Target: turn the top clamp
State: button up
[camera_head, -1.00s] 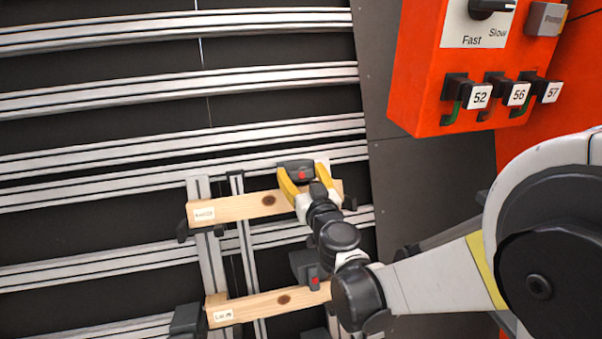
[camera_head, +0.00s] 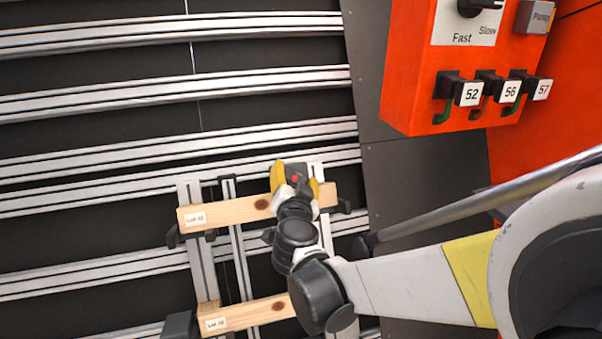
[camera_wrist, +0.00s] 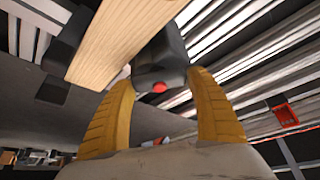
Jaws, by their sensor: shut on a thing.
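The top clamp (camera_head: 295,173) is a dark block with a red dot at the upper wooden board (camera_head: 237,208). My gripper (camera_head: 294,183) has its yellow fingers on either side of the clamp and is shut on it. In the wrist view the dark clamp (camera_wrist: 160,62) with its red button lies between the fingers (camera_wrist: 160,100), beside the pale board (camera_wrist: 120,38). My wrist hides part of the board and the clamp's lower side in the head view.
A lower wooden board (camera_head: 245,314) lies below, partly behind my arm. Pale rails (camera_head: 170,85) cross the dark backing. An orange control box (camera_head: 450,95) with numbered levers stands at upper right. A grey bar (camera_head: 470,208) runs beside my arm.

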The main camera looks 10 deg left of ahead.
jog(key=m+h, duration=0.1)
jog(key=m, duration=0.2)
jog(key=m+g+h, duration=0.1)
jog(key=m+h, duration=0.1)
jog(key=m, duration=0.1)
jog(key=shift+d+m+g+p, duration=0.1)
jog(key=shift+m+g+p, duration=0.2)
jog(key=shift+m, duration=0.1)
jog(key=m+g, duration=0.1)
jog(key=m, duration=0.1)
jog(key=m+g+h+p, duration=0.1)
jog(key=m, duration=0.2)
jog(key=shift+f, duration=0.2)
jog(key=o, duration=1.2)
jog(key=shift+d, duration=0.1)
jog(key=v, duration=1.2)
jog(key=shift+r, duration=0.1)
